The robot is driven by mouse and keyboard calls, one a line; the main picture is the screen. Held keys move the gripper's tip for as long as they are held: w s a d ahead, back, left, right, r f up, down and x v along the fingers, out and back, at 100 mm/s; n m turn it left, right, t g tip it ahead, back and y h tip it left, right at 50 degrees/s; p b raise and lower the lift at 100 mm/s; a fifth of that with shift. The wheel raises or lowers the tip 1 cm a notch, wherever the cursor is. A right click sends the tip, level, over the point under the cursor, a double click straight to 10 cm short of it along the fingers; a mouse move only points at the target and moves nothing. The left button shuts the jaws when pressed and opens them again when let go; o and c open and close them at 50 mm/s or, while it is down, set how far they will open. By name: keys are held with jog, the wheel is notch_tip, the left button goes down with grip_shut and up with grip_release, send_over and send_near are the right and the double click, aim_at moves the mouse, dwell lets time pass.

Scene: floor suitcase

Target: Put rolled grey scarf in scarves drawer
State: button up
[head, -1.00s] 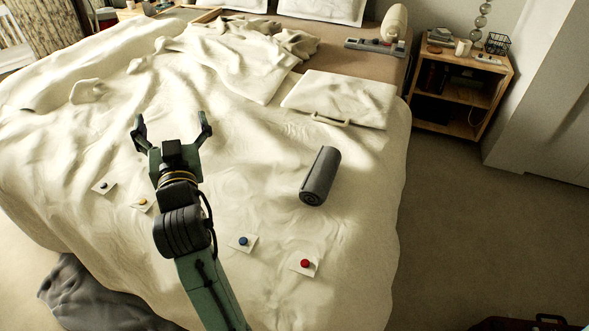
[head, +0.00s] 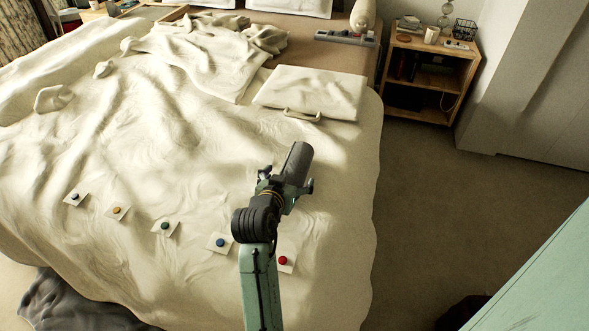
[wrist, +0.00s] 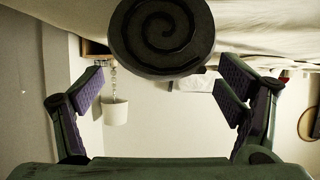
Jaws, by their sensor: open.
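The rolled grey scarf (head: 298,158) lies on the bed, right of the middle in the head view. My gripper (head: 287,182) is open at the scarf's near end, and its fingers hide part of the roll. In the wrist view, the scarf's round spiral end (wrist: 160,35) fills the top centre. It lies above the middle of the gap between the spread fingers (wrist: 162,88), with room on both sides. I cannot tell whether a finger touches it. I cannot make out a scarves drawer in either view.
The bed (head: 100,140) bears several cards with coloured buttons, including a blue one (head: 220,242) and a red one (head: 283,260). A flat pale case with a handle (head: 310,92) lies beyond the scarf. An open-shelved nightstand (head: 432,75) stands right of the bed. Carpet (head: 440,200) is free there.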

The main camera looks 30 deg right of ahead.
aim_at(293, 172)
jog(key=p+x, duration=0.1)
jog(key=x, duration=0.2)
jog(key=shift+w+d, duration=0.3)
jog(key=shift+w, duration=0.05)
jog(key=shift+w+d+f, duration=0.3)
jog(key=shift+d+f, duration=0.05)
jog(key=shift+c, duration=0.4)
